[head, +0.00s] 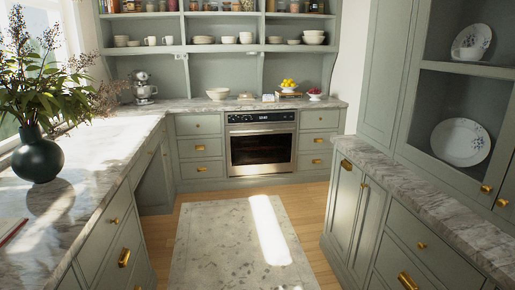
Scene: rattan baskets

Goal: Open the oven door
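The oven (261,144) is built into the green cabinets at the far end of the kitchen, ahead of me and near the middle of the head view. Its door (261,150) has a dark glass window in a metal frame and looks shut. A pale handle bar (262,130) runs across the top of the door, under a dark control strip (262,117) with knobs. Neither of my grippers shows in the head view.
A pale patterned rug (215,240) lies on the wooden floor between me and the oven; the aisle is clear. Marble counters stand on the left (95,170) and right (410,190). A dark vase (38,158) with foliage stands on the left counter.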

